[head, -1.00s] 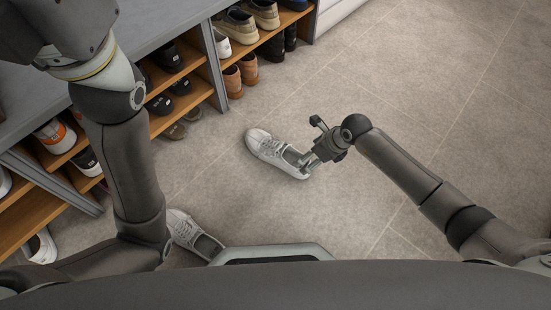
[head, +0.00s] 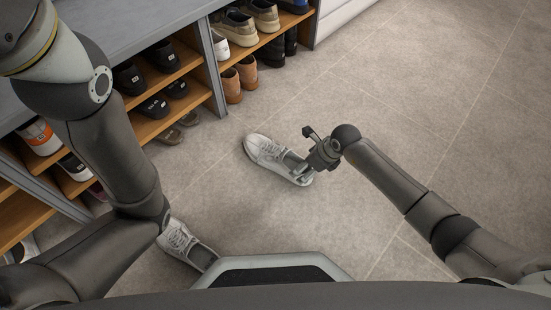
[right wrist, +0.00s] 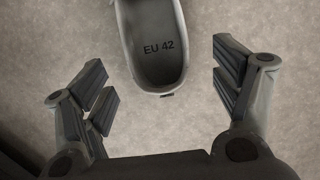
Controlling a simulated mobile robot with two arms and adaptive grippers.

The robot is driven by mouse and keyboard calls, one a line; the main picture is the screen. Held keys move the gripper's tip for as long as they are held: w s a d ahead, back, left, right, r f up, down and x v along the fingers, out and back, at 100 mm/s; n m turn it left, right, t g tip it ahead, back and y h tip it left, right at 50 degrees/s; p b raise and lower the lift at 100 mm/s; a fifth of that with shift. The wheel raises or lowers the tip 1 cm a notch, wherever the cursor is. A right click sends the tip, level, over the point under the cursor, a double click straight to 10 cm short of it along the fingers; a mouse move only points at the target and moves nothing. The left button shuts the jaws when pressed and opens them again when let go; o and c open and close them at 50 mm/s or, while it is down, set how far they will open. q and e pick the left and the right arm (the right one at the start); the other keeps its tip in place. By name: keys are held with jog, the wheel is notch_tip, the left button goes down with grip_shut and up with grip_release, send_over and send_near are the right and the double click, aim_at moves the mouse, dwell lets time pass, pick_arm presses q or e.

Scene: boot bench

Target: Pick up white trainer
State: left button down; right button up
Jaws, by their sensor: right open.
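A white trainer (head: 266,151) lies on the floor in the middle of the head view, its heel end toward my right gripper. My right gripper (head: 301,163) is over the heel end in that view. In the right wrist view the trainer's heel (right wrist: 158,80), with "EU 42" on the insole, shows between and ahead of the open fingers (right wrist: 163,93), which do not touch it. A second white trainer (head: 180,239) lies on the floor at lower left, by my base. My left arm comes in from the left, but its gripper is out of the picture.
A grey boot bench (head: 150,22) with wooden shelves of several pairs of shoes stands at the left. The tiled floor (head: 400,110) right of the trainer is clear.

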jog(key=b+x, duration=0.3)
jog(key=shift+s+f, duration=0.2)
jog(key=shift+f, duration=0.1)
jog(key=shift+w+a+f+b, duration=0.1)
jog(key=shift+w+f+b, duration=0.1)
jog(key=shift+f+b, duration=0.25)
jog(key=shift+r, duration=0.1)
jog(key=c, duration=1.4)
jog(key=shift+o, duration=0.2)
jog(key=shift+r+p, duration=0.15)
jog(key=shift+p, duration=0.15)
